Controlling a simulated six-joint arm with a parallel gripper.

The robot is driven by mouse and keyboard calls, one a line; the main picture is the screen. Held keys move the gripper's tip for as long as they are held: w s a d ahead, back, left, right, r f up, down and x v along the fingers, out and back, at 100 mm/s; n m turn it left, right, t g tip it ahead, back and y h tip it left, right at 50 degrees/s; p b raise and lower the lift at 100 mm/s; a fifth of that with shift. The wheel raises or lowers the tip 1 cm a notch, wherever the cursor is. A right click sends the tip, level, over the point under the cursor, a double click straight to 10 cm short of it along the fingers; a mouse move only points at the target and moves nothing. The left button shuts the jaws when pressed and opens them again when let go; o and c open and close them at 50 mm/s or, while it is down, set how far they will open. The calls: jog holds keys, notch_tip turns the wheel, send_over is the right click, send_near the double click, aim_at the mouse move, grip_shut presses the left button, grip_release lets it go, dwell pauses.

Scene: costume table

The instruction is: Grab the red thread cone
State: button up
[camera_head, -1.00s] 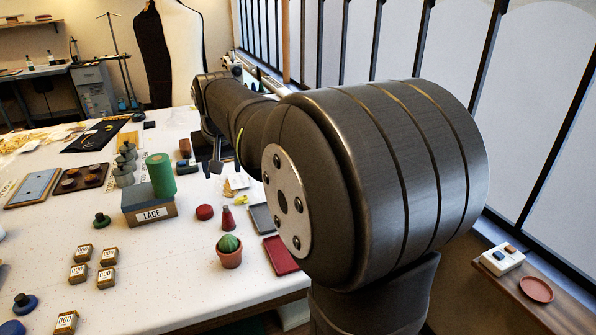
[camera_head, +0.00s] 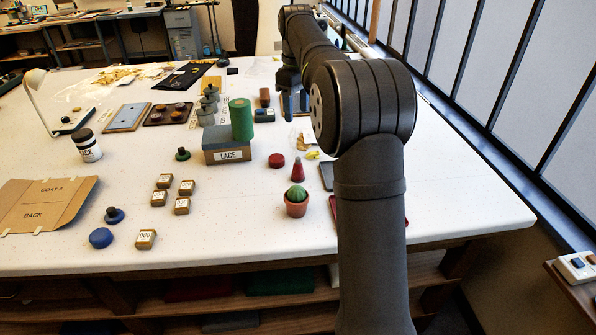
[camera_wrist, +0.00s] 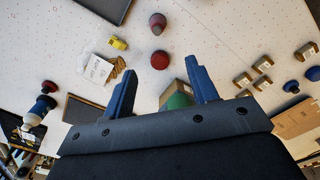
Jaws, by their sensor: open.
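The red thread cone (camera_head: 297,170) stands upright on the white table (camera_head: 440,190), right of the low red round piece (camera_head: 276,160) and behind the potted cactus (camera_head: 296,201). In the wrist view the cone (camera_wrist: 158,22) is near the top middle, beyond the red round piece (camera_wrist: 160,60). My gripper (camera_head: 292,108) is toward the far side of the table, well behind the cone. In the wrist view its two blue fingers (camera_wrist: 163,75) are apart, with nothing held between them. The cone is clear of the fingers.
A yellow item (camera_head: 312,155) lies right of the cone. Several small labelled boxes sit front left.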

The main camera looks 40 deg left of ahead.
send_near(298, 158)
jog(key=f, duration=0.5)
jog(key=shift+s, duration=0.35)
jog(key=shift+w+d+f, duration=0.1)
jog(key=shift+w+f, duration=0.05)
jog(key=shift+f, duration=1.2)
jog(key=shift+w+f, duration=0.1)
jog(key=shift+f, duration=1.2)
jog(key=c, duration=1)
